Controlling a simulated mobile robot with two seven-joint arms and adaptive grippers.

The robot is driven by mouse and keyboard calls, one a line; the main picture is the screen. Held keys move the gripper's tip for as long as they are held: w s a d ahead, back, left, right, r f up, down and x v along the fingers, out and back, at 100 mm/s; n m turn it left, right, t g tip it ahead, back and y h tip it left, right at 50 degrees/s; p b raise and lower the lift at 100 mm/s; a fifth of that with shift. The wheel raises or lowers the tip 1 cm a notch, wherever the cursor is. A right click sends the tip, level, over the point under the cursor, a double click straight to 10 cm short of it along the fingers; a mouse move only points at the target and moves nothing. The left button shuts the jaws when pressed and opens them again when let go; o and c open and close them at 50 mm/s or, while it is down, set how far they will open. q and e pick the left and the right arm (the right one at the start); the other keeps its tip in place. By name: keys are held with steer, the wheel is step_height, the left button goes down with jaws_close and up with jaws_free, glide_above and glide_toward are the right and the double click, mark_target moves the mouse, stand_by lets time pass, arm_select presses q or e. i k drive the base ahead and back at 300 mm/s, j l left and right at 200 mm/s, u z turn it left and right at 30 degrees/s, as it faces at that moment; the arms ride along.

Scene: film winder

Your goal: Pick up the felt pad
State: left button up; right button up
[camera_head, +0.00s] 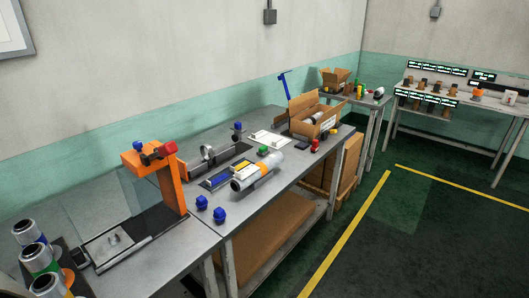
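I cannot pick out the felt pad with certainty from this distance. A small dark flat piece (302,146) lies on the workbench (262,205) in front of the open cardboard box, but it is too small to identify. Neither of my grippers is in view, and nothing is seen held.
An orange frame (172,190) with a clear panel stands on the near bench. Several film rolls (28,232) stand at the lower left. A silver cylinder (250,178), blue knobs (220,214) and an open cardboard box (312,118) occupy the bench. The green floor (400,240) at right is clear.

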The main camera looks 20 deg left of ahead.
mark_target(263, 151)
steer(key=i+l+z, duration=0.25)
steer(key=i, duration=0.15)
steer(key=i+z, duration=0.25)
steer(key=i, duration=0.2)
steer(key=i+l, duration=0.15)
steer(key=i, duration=0.55)
steer(key=i+l, duration=0.15)
steer(key=i, duration=0.55)
steer(key=i+l+u, duration=0.1)
steer(key=i+u, duration=0.3)
steer(key=i+l+u, duration=0.15)
steer(key=u, duration=0.25)
steer(key=i+l+u, duration=0.25)
steer(key=u, duration=0.15)
steer(key=i+l+u, duration=0.2)
steer(key=l+u, duration=0.2)
steer(key=i+l+u, duration=0.15)
steer(key=l+u, duration=0.25)
steer(key=j, duration=0.1)
